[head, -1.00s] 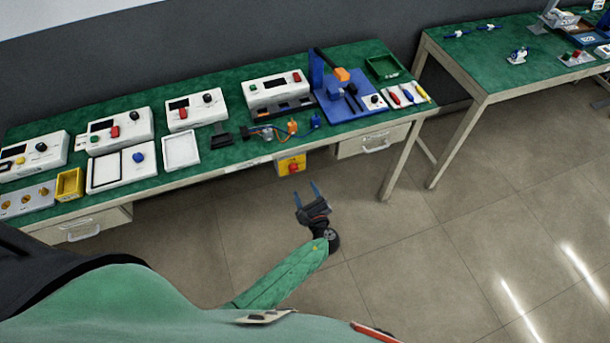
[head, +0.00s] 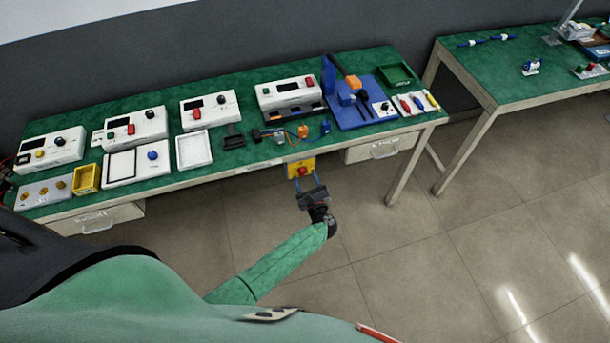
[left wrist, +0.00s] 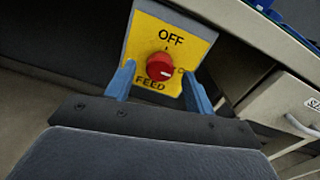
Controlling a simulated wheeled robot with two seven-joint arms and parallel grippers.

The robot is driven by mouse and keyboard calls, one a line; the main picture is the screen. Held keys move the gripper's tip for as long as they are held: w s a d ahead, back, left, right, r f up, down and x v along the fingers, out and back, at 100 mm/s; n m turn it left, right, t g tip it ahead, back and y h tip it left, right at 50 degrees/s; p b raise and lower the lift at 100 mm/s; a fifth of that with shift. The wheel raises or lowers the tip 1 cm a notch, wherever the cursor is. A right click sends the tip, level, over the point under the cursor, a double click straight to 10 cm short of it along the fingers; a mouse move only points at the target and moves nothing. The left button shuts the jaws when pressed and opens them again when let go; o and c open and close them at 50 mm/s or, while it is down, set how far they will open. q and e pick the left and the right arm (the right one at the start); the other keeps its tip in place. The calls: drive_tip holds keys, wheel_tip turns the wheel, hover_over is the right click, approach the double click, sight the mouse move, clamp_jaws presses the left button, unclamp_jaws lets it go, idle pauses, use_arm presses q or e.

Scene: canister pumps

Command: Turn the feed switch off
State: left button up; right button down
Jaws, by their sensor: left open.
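The feed switch is a yellow plate (head: 300,166) with a red knob (head: 303,170), on the front of the green-topped bench below its edge. In the left wrist view the yellow plate (left wrist: 143,34) reads OFF at the top and FEED at the bottom. The red knob (left wrist: 158,66) has a white mark pointing right, toward a label partly hidden by a finger. My left gripper (head: 306,177) is open in front of the plate. In the left wrist view its blue fingers (left wrist: 159,72) stand either side of the knob, with nothing held. I cannot tell whether they touch it. My right gripper is not in view.
The green bench top (head: 240,165) overhangs just above the switch. A drawer (head: 384,149) is to its right and another drawer (head: 95,220) to the far left. White pump units, a blue stand (head: 345,117) and trays stand on top. The floor in front is clear.

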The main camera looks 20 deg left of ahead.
use_arm(q)
drive_tip(key=shift+w+a, duration=0.35)
drive_tip(key=shift+w, duration=0.1)
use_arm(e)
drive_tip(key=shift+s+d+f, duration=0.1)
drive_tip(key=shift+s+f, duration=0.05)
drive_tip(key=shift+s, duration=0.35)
use_arm(q)
drive_tip(key=c, duration=1)
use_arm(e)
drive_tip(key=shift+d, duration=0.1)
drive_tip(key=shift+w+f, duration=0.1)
